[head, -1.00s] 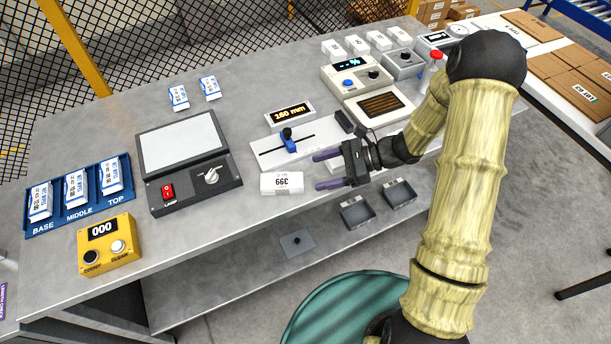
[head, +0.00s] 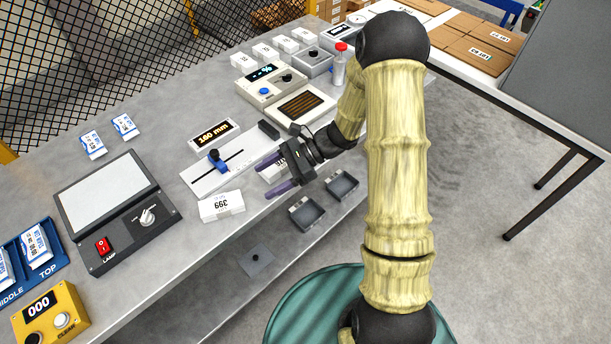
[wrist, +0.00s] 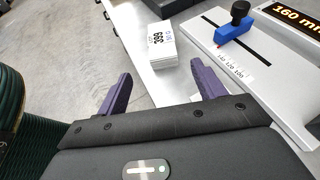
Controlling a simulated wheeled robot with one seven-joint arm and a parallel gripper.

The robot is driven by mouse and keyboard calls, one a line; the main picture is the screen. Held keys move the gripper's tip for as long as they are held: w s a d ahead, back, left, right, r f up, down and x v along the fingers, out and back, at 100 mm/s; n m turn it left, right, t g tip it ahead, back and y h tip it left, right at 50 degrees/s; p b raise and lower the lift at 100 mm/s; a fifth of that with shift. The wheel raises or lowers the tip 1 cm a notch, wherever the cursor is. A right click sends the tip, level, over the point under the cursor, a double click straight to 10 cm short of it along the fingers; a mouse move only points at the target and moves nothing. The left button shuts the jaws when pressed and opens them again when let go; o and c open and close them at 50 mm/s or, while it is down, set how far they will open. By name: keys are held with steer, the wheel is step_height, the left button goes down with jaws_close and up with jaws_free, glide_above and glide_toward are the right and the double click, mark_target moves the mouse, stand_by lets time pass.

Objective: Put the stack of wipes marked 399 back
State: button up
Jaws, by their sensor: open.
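The white stack of wipes marked 399 (head: 222,206) lies flat near the bench's front edge. It also shows in the wrist view (wrist: 161,46), beyond my fingertips and roughly in line with the gap between them. My gripper (head: 263,178) is open, with its two purple fingers pointing left toward the stack and apart from it. The open fingers also show in the wrist view (wrist: 161,78). Another white block (head: 277,170) shows partly behind the fingers, mostly hidden. Several white stacks (head: 264,53) stand in a row at the back.
A slide gauge (head: 205,178) with a blue slider and a 160 mm display (head: 213,134) sits just behind the stack. A lamp box (head: 115,208) stands to its left. Two grey trays (head: 306,213) hang at the front edge. A blue BASE/MIDDLE/TOP rack (head: 52,262) is far left.

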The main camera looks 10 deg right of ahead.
steer(key=s+d+r+n+t+h, duration=0.2)
steer(key=s+d+r+n+h, duration=0.2)
steer(key=n, duration=0.4)
steer(key=s+d+r+n+t+h, duration=0.3)
steer(key=s+d+n+h, duration=0.3)
steer(key=d+n+h, duration=0.2)
steer(key=shift+s+d+r+h, duration=0.15)
steer(key=shift+d+r+h, duration=0.45)
steer(key=shift+d, duration=0.05)
steer(key=shift+r, duration=0.1)
